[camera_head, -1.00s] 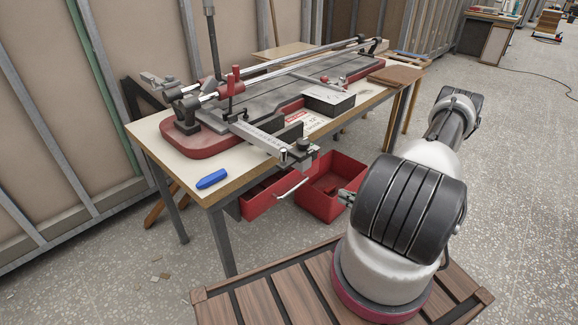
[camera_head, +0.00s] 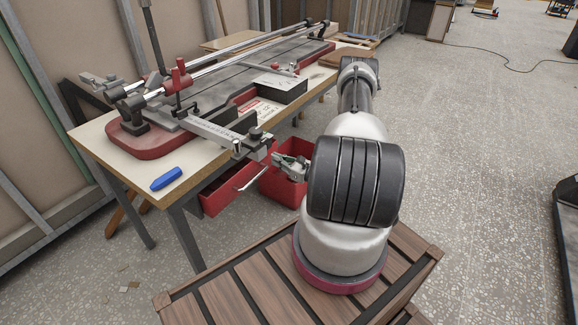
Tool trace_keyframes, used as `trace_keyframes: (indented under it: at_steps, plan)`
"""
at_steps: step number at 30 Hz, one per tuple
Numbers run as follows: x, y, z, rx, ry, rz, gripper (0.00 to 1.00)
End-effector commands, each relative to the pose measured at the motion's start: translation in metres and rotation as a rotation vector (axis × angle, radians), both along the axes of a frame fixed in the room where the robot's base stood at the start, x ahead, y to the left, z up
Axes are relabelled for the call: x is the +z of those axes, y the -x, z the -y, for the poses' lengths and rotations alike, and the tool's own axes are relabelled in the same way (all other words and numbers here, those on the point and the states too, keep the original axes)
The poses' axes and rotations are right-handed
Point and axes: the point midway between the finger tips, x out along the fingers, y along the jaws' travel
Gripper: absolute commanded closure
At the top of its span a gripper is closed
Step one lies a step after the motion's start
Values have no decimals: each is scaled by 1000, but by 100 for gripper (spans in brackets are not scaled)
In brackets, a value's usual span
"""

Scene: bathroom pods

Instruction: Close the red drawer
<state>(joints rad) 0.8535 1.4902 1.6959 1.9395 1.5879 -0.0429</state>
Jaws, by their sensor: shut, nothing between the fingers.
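The red drawer (camera_head: 295,147) is pulled out from under the workbench, with its open top and inside partly visible. Beside it on the left is a red front panel (camera_head: 216,195) with a silver bar handle (camera_head: 250,178). I cannot tell whether the two belong to one drawer. My gripper (camera_head: 279,161) is shut and empty. It appears in front of or over the open red drawer, to the right of the handle. Contact cannot be told. The gripper and my arm hide part of the drawer's right side.
The workbench (camera_head: 95,135) carries a red-and-grey cutting machine (camera_head: 145,143), a blue object (camera_head: 166,179) and a dark box (camera_head: 283,88). The machine's metal arm (camera_head: 215,132) overhangs the bench edge above the drawer. Open speckled floor (camera_head: 470,180) lies to the right.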

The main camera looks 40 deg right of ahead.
Motion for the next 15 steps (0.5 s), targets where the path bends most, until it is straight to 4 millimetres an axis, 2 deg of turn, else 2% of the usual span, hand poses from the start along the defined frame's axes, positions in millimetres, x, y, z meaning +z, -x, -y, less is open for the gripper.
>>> trace_keyframes:
  at_steps: [6,15]
  plan:
    - [0,-27,-10,1,0,0,100]
    - [0,-35,-13,0,-1,-1,100]
